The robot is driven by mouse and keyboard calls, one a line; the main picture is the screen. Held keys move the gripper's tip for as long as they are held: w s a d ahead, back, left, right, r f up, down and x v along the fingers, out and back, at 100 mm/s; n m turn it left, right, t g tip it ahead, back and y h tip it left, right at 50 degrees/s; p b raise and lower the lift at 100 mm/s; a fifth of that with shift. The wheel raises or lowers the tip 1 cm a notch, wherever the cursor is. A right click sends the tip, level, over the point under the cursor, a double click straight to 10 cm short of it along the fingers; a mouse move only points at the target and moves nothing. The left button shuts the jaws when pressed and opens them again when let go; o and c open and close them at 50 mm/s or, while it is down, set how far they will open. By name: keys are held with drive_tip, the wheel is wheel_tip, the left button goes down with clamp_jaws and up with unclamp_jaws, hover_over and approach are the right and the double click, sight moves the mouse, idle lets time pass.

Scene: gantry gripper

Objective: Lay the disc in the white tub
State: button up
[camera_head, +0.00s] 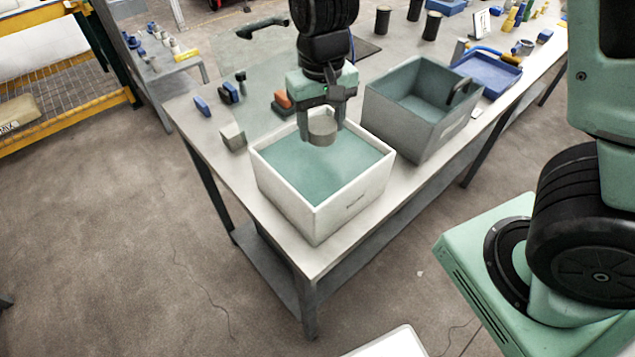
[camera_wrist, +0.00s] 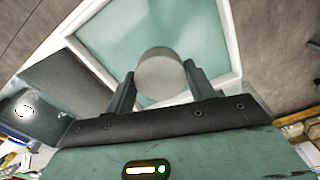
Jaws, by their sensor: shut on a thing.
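The white tub (camera_head: 350,206) stands on the near end of the table, with a pale green inside floor. The disc (camera_head: 323,131) is a grey round piece held by my gripper (camera_head: 322,112), over the back part of the tub's opening. In the wrist view the disc (camera_wrist: 160,72) sits between the two dark fingers of my gripper (camera_wrist: 158,84), with the tub's rim (camera_wrist: 228,40) and green floor around it. The gripper is shut on the disc. How far the disc is above the tub floor is hard to tell.
A grey bin (camera_head: 405,130) stands right beside the tub, and a blue tray (camera_head: 487,75) lies beyond it. A small grey block (camera_head: 232,136) and blue pieces (camera_head: 230,92) lie left of the tub. The tub's floor looks empty.

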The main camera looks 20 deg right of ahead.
drive_tip(key=shift+s+f, duration=0.1)
drive_tip(key=shift+f, duration=0.5)
drive_tip(key=b, duration=0.3)
approach(321, 188)
wheel_tip(321, 188, down, 6)
drive_tip(key=shift+f, duration=0.1)
drive_tip(key=shift+f, duration=0.1)
drive_tip(key=o, duration=1.1)
